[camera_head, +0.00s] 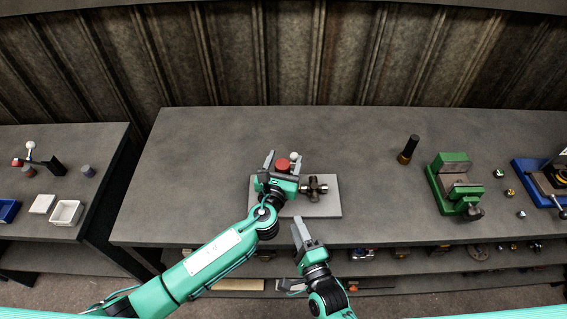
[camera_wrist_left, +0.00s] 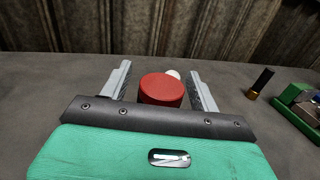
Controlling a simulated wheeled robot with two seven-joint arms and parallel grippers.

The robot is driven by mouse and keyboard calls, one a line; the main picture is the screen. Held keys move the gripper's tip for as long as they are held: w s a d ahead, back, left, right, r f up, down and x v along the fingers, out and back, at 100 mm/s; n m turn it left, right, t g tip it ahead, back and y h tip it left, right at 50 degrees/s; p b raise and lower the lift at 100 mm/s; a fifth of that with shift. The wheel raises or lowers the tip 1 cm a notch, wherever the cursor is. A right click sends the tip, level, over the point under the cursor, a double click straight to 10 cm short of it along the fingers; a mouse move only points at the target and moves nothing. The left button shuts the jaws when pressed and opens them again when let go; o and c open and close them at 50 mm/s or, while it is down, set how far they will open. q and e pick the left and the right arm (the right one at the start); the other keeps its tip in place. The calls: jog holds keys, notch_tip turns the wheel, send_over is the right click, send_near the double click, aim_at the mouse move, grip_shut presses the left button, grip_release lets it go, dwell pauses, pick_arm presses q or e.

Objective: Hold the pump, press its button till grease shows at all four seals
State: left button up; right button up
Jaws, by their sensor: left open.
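A red round cap (camera_head: 282,165), which seems to be the pump or its button, stands at the back left of a grey plate (camera_head: 328,209). My left gripper (camera_head: 281,160) is open, with its fingers on either side of the cap. In the left wrist view the red cap (camera_wrist_left: 161,90) sits between the two fingers, with gaps on both sides. A white knob (camera_head: 293,156) shows just behind it. A dark metal cross-shaped joint (camera_head: 314,188) lies on the plate, right of my left gripper. Its seals are too small to make out. My right gripper (camera_head: 294,259) is open and empty at the table's front edge.
A black cylinder with a brass base (camera_head: 405,150), a green vise (camera_head: 455,180) and a blue-based fixture (camera_head: 545,185) stand on the right. A left side table holds a white bin (camera_head: 66,213). The grey table (camera_head: 200,165) is clear left of the plate.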

pick_arm(q)
grip_shut()
jog(key=shift+s+f, duration=0.1)
jog(key=shift+f, duration=0.15)
dwell(0.8)
